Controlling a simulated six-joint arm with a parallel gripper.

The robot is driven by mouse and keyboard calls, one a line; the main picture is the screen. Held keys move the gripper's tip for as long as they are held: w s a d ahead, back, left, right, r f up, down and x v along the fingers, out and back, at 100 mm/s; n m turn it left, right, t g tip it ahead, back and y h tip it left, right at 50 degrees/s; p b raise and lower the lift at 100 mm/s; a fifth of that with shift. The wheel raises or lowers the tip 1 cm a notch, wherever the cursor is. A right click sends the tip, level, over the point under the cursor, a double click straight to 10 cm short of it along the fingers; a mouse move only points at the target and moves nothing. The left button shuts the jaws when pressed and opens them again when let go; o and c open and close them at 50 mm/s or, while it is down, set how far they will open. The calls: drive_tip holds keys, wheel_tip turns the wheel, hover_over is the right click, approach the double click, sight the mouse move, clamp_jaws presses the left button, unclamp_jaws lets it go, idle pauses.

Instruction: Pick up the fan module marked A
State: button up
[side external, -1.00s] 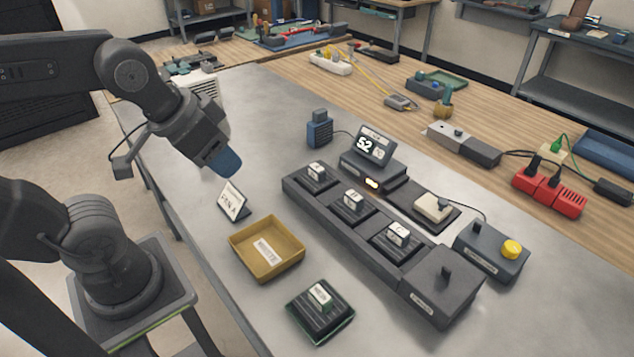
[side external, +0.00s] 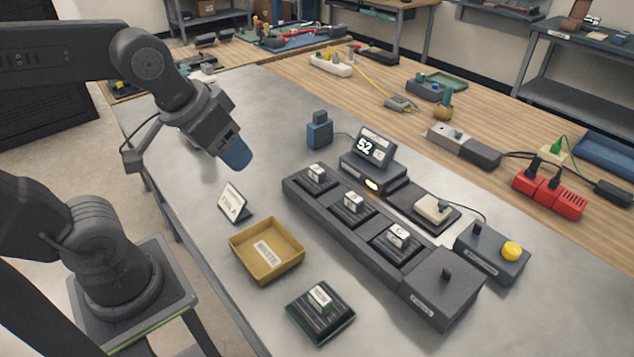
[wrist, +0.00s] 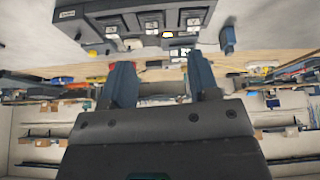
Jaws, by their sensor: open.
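The fan module marked A (side external: 316,173) sits in the far-left bay of the dark rack (side external: 372,250). Modules marked B (side external: 353,202) and C (side external: 397,237) sit in the bays beside it. My gripper (side external: 236,155) hangs in the air to the left of module A, apart from it, with its blue fingers tilted down. In the wrist view my gripper (wrist: 162,80) is open, with nothing between the fingers. The rack and its modules show at the top of that view, with module A (wrist: 193,19) probably the rightmost. A placard (side external: 234,203) reading "FAN A" stands below my gripper.
A yellow tray (side external: 240,252) and a separate module on a dark base (side external: 320,311) lie in front of the rack. A display reading 52 (side external: 373,146) and a blue device (side external: 319,131) stand behind it. A yellow-button box (side external: 492,252) is at right.

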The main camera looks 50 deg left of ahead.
drive_tip(key=w+a+n+g, duration=0.25)
drive_tip(key=w+n, duration=0.45)
drive_tip(key=w, duration=0.5)
drive_tip(key=n+g, duration=0.3)
drive_tip(key=n, duration=0.7)
hover_over(317, 169)
wheel_tip(317, 169, down, 9)
drive_tip(key=f, duration=0.8)
drive_tip(key=shift+s+a, duration=0.1)
drive_tip(key=shift+a, duration=0.15)
drive_tip(key=shift+d+f, duration=0.2)
drive_tip(key=shift+f, duration=2.85)
clamp_jaws()
